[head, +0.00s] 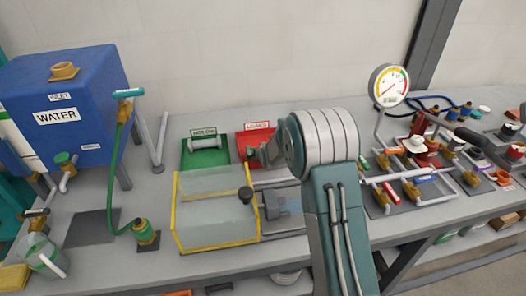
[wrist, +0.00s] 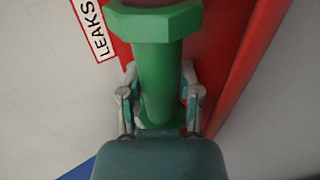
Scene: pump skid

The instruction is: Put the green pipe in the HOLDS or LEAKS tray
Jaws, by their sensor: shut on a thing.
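The green pipe (wrist: 160,75), with a wide hexagonal end, is between the two fingers of my gripper (wrist: 160,90), which is shut on it. In the wrist view the red LEAKS tray (wrist: 220,45) lies behind the pipe; I cannot tell whether the pipe touches it. In the head view my gripper (head: 262,152) is at the red LEAKS tray (head: 243,140), and my arm covers much of that tray and hides most of the pipe. The green HOLDS tray (head: 190,162) stands to its left with a grey pipe piece (head: 205,144) in it.
A clear tank with yellow edges (head: 212,205) stands in front of the trays. A blue water tank (head: 65,105) is at the left, with a green hose (head: 115,180). A gauge (head: 389,84) and several pipes and valves stand at the right.

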